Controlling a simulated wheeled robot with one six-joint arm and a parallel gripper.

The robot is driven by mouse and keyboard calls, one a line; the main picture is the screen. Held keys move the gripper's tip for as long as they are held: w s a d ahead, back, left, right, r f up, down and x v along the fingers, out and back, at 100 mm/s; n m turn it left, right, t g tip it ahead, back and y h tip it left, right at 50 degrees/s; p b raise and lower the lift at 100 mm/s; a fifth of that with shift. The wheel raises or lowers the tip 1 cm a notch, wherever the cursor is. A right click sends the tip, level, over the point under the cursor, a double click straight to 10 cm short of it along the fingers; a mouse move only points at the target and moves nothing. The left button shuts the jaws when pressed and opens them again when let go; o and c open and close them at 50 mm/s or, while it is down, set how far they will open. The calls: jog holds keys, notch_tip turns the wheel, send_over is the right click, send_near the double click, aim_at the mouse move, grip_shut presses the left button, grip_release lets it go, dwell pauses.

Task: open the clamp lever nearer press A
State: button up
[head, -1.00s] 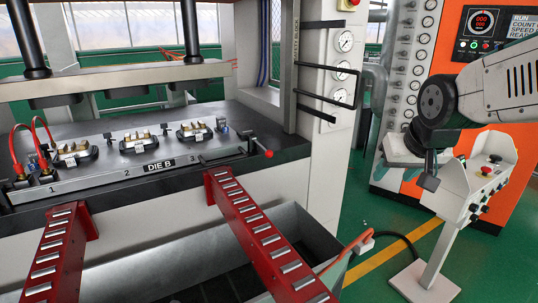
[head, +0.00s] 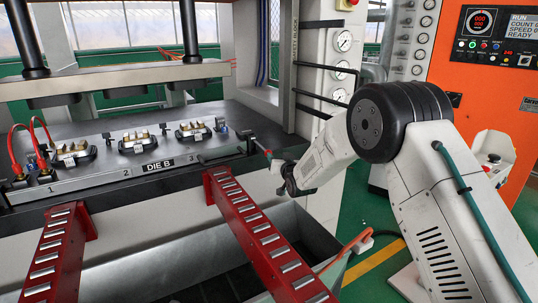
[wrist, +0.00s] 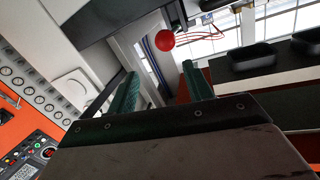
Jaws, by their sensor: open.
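A dark clamp lever (head: 250,140) with a red ball knob (head: 268,153) is at the right end of the DIE B plate (head: 110,180). My gripper (head: 277,167) is beside the knob, at the press bed's right front corner; my wrist partly crowds it in the head view. In the wrist view my gripper (wrist: 160,68) is open, its two green fingers apart and nothing between them. The red knob (wrist: 165,40) shows just beyond the fingertips, roughly in line with the gap. I cannot tell whether they touch. No label marks press A.
Two red roller rails (head: 262,232) stick out from the bed front above a grey bin (head: 330,255). A white press column (head: 322,75) with gauges stands behind the lever. Red hoses (head: 38,125) are at the die's left end. An orange control cabinet (head: 490,90) is at right.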

jog(key=shift+t+y, duration=0.3)
jog(key=shift+w+a+f, duration=0.35)
jog(key=shift+w+a, duration=0.4)
jog(key=shift+w, duration=0.5)
jog(key=shift+w+a+f, duration=0.3)
jog(key=shift+w+a, duration=0.5)
jog(key=shift+w, duration=0.5)
jog(key=shift+w+a+f, duration=0.35)
jog(key=shift+w+a, duration=0.4)
jog(key=shift+w, duration=0.5)
